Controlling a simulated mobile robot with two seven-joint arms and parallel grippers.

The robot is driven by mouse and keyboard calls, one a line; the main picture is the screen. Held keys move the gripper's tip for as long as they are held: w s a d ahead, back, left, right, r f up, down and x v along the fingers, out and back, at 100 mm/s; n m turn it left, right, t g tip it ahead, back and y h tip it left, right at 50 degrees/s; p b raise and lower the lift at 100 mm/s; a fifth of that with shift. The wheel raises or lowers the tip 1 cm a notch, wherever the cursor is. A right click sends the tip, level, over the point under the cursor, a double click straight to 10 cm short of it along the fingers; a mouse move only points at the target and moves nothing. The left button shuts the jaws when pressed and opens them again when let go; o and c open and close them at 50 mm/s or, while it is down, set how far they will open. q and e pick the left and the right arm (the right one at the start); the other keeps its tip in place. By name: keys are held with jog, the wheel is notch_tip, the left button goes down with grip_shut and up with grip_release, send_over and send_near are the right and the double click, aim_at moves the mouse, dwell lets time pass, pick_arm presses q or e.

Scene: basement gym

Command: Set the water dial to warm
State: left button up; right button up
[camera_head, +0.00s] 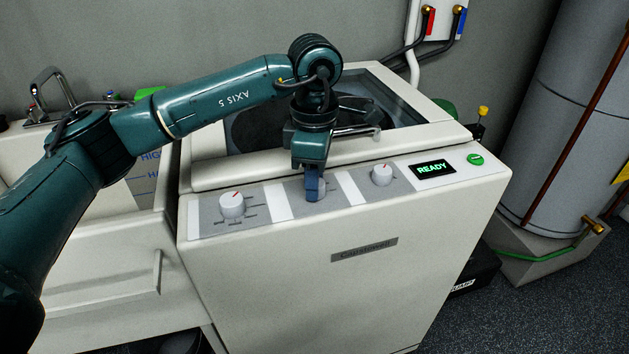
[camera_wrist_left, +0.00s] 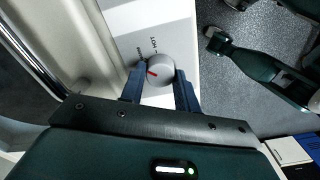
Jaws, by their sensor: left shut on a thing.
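The washer's control panel (camera_head: 345,192) carries three dials. The left dial (camera_head: 232,204) and the right dial (camera_head: 381,174) are white and free of my gripper. My left gripper (camera_head: 314,190) points down over the middle dial (camera_head: 322,185) and hides most of it. In the left wrist view this round grey dial (camera_wrist_left: 160,68) sits between the two blue fingers of my left gripper (camera_wrist_left: 160,92), which are shut on its sides. Its red pointer line aims left and slightly up.
A green READY display (camera_head: 432,169) and a green round button (camera_head: 475,159) are at the panel's right end. The washer's glass lid (camera_head: 400,98) lies behind. A sink (camera_head: 140,215) stands left, a grey tank (camera_head: 560,130) right. A teal arm part (camera_wrist_left: 262,62), apparently mine, shows in the wrist view.

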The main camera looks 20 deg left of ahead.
pick_arm(q)
jog(key=shift+m, duration=0.3)
jog(key=o, duration=1)
jog(key=shift+c, duration=0.2)
notch_tip(320, 180, up, 13)
jog(key=shift+r, duration=0.1)
